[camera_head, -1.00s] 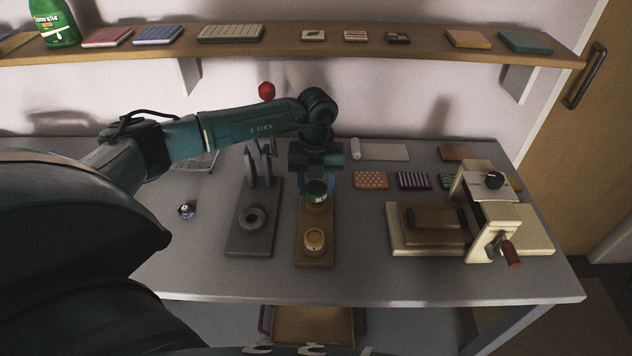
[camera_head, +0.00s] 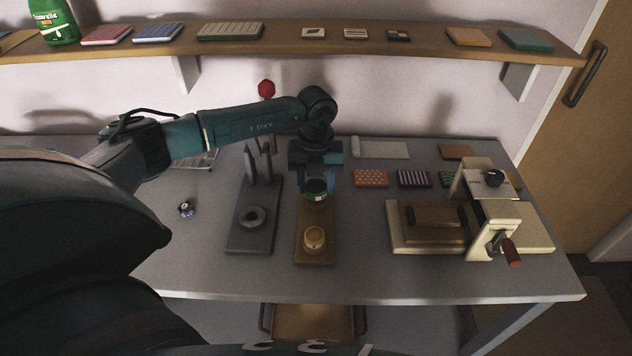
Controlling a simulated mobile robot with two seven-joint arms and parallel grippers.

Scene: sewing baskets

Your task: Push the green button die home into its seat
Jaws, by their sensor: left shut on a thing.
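The green button die (camera_head: 316,189) is a short green cylinder at the far part of a brown wooden block (camera_head: 315,256). My left gripper (camera_head: 317,183) points down and is shut on the die. The die is over or in the block's far seat; its lower edge and the seat are too small and shaded to tell how deep it sits. A yellow-tan round die (camera_head: 314,238) sits at the near part of the same block. My right gripper is not in view.
A grey press with a ring (camera_head: 252,216) stands just left of the block. A cream hand-cranked machine (camera_head: 482,226) is on the right. Fabric swatches (camera_head: 370,178) lie behind it. The table front is clear.

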